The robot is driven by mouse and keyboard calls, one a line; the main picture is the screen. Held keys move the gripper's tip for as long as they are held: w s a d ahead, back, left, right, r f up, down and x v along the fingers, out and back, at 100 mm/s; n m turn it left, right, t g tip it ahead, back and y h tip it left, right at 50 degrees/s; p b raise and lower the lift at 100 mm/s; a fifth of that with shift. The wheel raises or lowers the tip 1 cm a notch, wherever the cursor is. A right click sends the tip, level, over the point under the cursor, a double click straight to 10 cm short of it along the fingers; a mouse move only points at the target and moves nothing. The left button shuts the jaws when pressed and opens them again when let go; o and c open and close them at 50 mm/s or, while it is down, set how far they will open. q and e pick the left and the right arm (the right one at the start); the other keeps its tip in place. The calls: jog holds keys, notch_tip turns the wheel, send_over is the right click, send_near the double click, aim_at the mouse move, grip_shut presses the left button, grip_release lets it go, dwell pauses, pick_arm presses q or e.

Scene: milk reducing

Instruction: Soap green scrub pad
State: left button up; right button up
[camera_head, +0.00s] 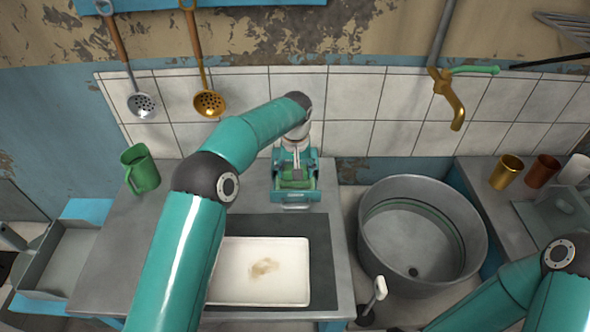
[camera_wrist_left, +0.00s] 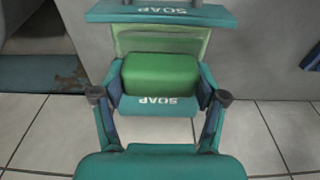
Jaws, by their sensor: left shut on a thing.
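My left gripper (camera_head: 296,176) reaches to the back middle of the counter, at the soap holder. In the left wrist view, my left gripper (camera_wrist_left: 160,76) has its fingers on both sides of a green block, which looks like the scrub pad (camera_wrist_left: 162,75), and is shut on it. The teal soap holder (camera_wrist_left: 160,14), marked SOAP, surrounds the pad, with a paler green surface behind it. Whether the pad touches the soap cannot be told. A white tray (camera_head: 225,290) with a brown stain (camera_head: 264,267) lies at the front. My right gripper is out of view.
A green mug (camera_head: 140,168) stands at the counter's left. A large round metal basin (camera_head: 375,235) is at the right, below a brass tap (camera_head: 452,100). Metal cups (camera_head: 506,172) stand far right. Two skimmers (camera_head: 208,102) hang on the wall.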

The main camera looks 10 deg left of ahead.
pick_arm(q)
jog(key=shift+f, duration=0.4)
dwell(0.5)
jog(key=shift+f, duration=0.1)
dwell(1.0)
notch_tip(320, 180, up, 7)
jog(key=p, duration=0.5)
jog(key=shift+p, duration=0.3)
dwell(0.8)
